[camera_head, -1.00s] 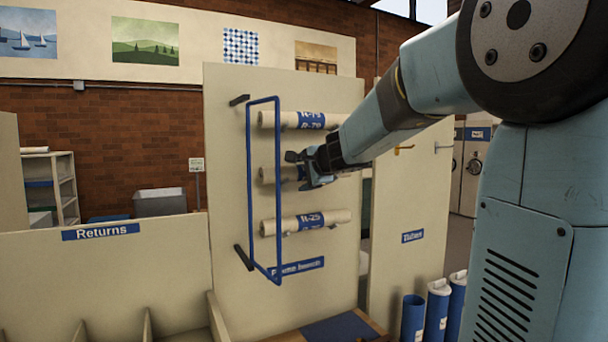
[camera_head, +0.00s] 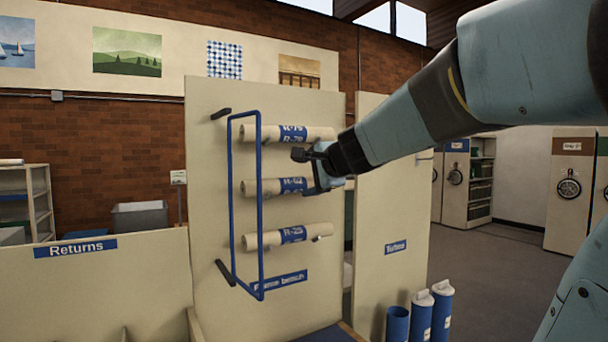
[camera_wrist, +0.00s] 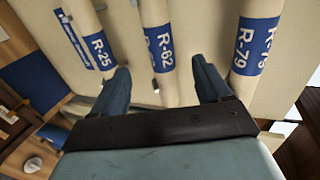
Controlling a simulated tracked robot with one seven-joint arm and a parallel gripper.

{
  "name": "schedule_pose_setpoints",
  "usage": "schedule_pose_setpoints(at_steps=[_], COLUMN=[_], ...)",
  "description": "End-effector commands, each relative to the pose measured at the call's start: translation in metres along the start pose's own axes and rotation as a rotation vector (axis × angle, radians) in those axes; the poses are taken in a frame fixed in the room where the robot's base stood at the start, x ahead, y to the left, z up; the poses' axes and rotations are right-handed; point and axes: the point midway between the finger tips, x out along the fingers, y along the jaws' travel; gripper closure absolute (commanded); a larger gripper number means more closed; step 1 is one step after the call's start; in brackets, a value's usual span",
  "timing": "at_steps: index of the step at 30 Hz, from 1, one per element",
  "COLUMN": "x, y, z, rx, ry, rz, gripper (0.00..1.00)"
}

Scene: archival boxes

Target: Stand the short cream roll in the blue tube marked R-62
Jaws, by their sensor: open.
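Three cream rolls with blue bands lie across an upright cream panel, one above another. The middle roll (camera_head: 265,187) reads R-62 in the wrist view (camera_wrist: 155,18). The top roll (camera_head: 265,133) is R-79 and the bottom roll (camera_head: 265,241) is R-25. My gripper (camera_head: 308,172) is open at the right part of the middle roll. In the wrist view its fingers (camera_wrist: 161,68) lie either side of the R-62 roll's line; contact cannot be told. Three blue tubes, left (camera_head: 397,325), middle (camera_head: 421,318) and right (camera_head: 442,318), stand at lower right. Their marks are unreadable.
A blue rail frame (camera_head: 231,200) stands out before the rolls' left parts. A second cream panel (camera_head: 385,200) labelled Tubes stands behind the blue tubes. A Returns partition (camera_head: 90,290) fills the lower left. Open floor (camera_head: 500,260) lies at the right.

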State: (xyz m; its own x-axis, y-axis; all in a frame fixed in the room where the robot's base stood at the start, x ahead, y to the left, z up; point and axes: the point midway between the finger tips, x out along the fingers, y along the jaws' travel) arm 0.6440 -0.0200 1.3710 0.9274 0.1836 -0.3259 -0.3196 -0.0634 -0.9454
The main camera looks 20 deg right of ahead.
Motion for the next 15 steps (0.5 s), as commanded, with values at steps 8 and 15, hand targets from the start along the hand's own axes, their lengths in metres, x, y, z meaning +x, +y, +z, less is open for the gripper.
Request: schedule_pose_setpoints(at_steps=[8,15], x=[-0.019,-0.026], y=[0.000,0.013], z=[0.000,0.013], rx=[0.000,-0.077], ry=[0.001,-0.028], rz=[0.001,0.034], gripper=[0.23,0.23])
